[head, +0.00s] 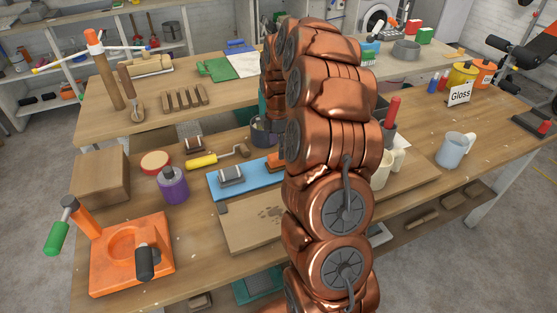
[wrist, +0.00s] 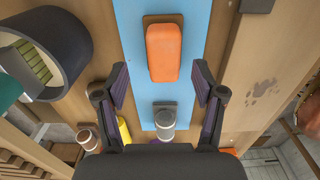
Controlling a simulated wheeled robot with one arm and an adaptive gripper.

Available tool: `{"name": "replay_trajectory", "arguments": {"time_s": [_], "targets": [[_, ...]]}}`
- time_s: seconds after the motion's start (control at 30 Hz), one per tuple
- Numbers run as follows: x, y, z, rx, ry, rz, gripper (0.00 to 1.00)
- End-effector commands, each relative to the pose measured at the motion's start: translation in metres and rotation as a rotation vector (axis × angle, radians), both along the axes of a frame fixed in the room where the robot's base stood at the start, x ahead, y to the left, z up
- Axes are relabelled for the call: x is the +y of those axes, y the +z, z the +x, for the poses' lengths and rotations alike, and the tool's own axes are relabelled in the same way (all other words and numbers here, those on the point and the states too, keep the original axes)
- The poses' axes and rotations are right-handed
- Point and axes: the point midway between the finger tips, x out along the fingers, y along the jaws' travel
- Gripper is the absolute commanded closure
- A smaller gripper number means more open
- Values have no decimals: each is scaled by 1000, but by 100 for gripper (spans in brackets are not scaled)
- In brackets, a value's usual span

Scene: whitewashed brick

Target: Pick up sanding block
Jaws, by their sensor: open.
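An orange block on a brown base, which looks like the sanding block (wrist: 163,52), lies on a blue mat (wrist: 202,18) in the wrist view. In the head view the orange block (head: 274,162) shows only in part beside my copper arm. My gripper (wrist: 162,86) is open and empty, with its dark fingers on either side of the mat. The orange block lies beyond the fingertips, roughly centred between them and apart from both.
A grey-topped block (wrist: 165,118) shares the mat, below the orange block in the wrist view. A dark round pot (wrist: 62,35) stands close on the left. A stained board (wrist: 275,60) lies on the right. A yellow-handled roller (head: 203,161) lies behind the mat.

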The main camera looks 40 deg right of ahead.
Motion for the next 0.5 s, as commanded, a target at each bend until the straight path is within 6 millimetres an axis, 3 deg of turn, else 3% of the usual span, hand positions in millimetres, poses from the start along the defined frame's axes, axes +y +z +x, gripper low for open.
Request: {"name": "replay_trajectory", "arguments": {"time_s": [0.3, 0.5], "targets": [[1, -36, -5, 4, 0, 1, 31], [1, -39, -5, 1, -1, 0, 31]]}}
